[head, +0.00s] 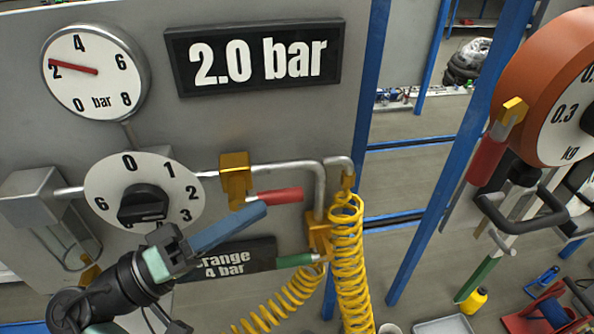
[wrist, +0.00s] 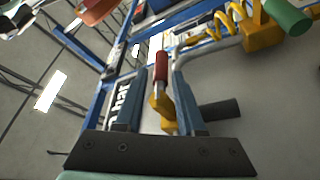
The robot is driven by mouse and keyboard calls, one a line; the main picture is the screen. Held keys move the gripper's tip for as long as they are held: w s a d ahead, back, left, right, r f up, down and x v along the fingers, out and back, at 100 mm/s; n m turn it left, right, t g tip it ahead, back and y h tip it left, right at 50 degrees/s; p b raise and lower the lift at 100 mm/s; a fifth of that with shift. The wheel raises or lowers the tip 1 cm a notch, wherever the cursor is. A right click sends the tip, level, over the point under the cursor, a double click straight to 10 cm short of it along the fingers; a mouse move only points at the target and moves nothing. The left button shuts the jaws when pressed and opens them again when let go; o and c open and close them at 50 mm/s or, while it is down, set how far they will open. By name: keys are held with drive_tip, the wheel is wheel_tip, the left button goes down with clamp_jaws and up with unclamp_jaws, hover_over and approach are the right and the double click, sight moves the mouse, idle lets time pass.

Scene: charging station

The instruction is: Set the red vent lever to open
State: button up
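The red vent lever (head: 280,196) lies nearly level, pointing right from a gold valve (head: 235,178) on the grey panel's pipe. My gripper (head: 262,209) comes in from the lower left, its blue fingers just below and in front of the lever. In the wrist view, the red lever (wrist: 161,67) appears between the two fingers of my gripper (wrist: 155,62), with gaps on both sides, narrower on the right. The fingers are apart and hold nothing. How deep the lever sits between them is hard to tell.
A green lever (head: 295,261) and yellow coiled hoses (head: 350,255) are close below right. A dial knob (head: 143,203) is left of the valve. The pressure gauge (head: 95,70) points near 2, and the display (head: 255,57) reads 2.0 bar. An orange scale (head: 545,85) hangs at right.

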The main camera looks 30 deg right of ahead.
sight(294, 189)
drive_tip(key=p+x, duration=0.3)
drive_tip(key=x, duration=0.4)
drive_tip(key=shift+d+r, duration=0.15)
drive_tip(key=shift+w+d, duration=0.2)
drive_tip(key=shift+d, duration=0.15)
drive_tip(key=shift+c, duration=0.2)
clamp_jaws()
idle(0.7)
